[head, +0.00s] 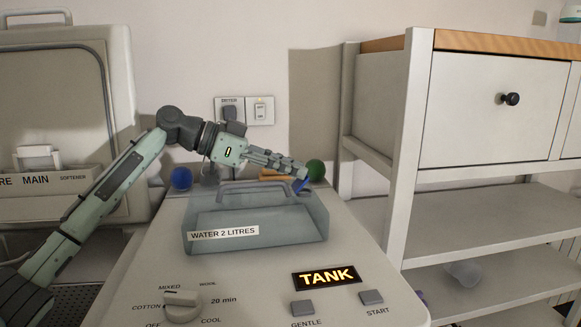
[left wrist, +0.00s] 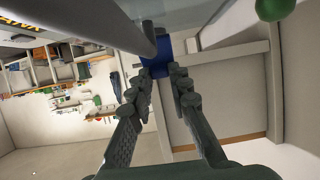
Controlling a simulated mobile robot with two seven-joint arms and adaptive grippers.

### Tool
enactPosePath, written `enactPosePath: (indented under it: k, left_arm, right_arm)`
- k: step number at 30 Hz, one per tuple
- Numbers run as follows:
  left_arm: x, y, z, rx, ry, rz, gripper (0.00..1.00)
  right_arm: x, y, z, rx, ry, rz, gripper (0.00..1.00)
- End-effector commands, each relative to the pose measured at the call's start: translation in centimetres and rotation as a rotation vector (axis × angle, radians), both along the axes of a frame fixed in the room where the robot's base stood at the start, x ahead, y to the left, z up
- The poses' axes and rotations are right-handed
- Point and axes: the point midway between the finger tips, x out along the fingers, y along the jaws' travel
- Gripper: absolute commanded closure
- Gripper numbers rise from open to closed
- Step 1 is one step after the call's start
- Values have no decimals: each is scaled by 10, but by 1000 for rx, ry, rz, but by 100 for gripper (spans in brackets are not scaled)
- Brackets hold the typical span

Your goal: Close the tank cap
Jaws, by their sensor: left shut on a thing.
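The grey-blue see-through tank (head: 255,225), labelled "WATER 2 LITRES", sits on top of the white machine. My left gripper (head: 300,177) reaches over the tank's back right corner. Its fingers are shut on a small blue piece (head: 302,185), which looks like the tank cap. In the left wrist view the blue piece (left wrist: 161,52) shows at the tips of my left gripper (left wrist: 163,75), partly hidden by the fingers. How the cap meets the tank cannot be told. My right gripper is in neither view.
A green ball (head: 315,170) stands just right of the left fingertips, and a blue ball (head: 181,178) stands behind the tank's left. A lit "TANK" sign (head: 326,277), a dial (head: 182,305) and buttons are in front. A white shelf unit (head: 420,120) rises on the right.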

Motion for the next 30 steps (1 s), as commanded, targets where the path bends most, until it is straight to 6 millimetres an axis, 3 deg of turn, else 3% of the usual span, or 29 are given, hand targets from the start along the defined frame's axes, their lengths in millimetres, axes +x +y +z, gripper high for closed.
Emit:
enactPosePath:
  k: [11,30]
  left_arm:
    - [1,-9,2,142,27,-3,100]
    - [7,-35,-7,693,151,-2,100]
  right_arm:
    - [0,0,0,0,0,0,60]
    - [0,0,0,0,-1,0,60]
